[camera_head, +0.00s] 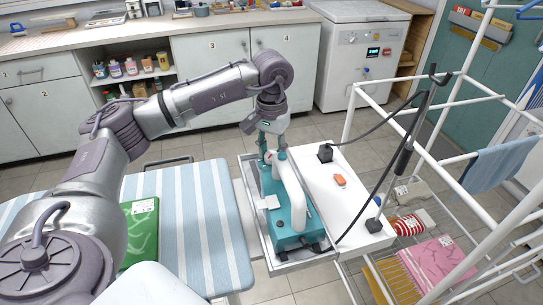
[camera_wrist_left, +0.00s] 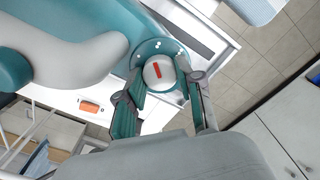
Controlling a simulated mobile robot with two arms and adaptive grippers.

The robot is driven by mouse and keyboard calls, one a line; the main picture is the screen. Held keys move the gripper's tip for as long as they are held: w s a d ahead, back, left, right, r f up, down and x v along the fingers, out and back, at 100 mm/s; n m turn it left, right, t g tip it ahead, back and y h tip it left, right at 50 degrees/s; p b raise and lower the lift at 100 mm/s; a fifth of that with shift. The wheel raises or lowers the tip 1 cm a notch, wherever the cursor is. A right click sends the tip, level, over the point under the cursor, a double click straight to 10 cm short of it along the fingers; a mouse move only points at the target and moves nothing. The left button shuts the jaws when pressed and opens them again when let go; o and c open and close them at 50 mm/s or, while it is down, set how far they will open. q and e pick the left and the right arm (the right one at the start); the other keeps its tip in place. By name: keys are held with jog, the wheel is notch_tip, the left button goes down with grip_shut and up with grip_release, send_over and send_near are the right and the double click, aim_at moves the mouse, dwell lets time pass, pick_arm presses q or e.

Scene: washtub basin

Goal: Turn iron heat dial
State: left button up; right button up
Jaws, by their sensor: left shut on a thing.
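A teal iron (camera_head: 290,236) with a white handle (camera_head: 293,185) sits in a metal-rimmed tray at the right end of the ironing board. In the left wrist view, its round white heat dial (camera_wrist_left: 151,80) with a red mark (camera_wrist_left: 158,70) lies on a teal collar. My left gripper (camera_head: 271,153) points down at the far end of the iron. In the left wrist view, the fingers of my left gripper (camera_wrist_left: 162,87) stand on both sides of the dial, shut on it. My right gripper is not in view.
A striped ironing board (camera_head: 205,225) with green cloth (camera_head: 141,232) lies to the left. A white panel with an orange switch (camera_head: 340,180) and a black cord (camera_head: 370,185) is right of the iron. A white drying rack (camera_head: 445,150) stands farther right.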

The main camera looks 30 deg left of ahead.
aim_at(272, 154)
pick_arm(q)
jog(key=shift+m+b, duration=0.5)
jog(key=shift+m, duration=0.6)
jog(key=o, duration=1.2)
notch_tip(272, 154, up, 12)
jog(key=shift+r, duration=0.1)
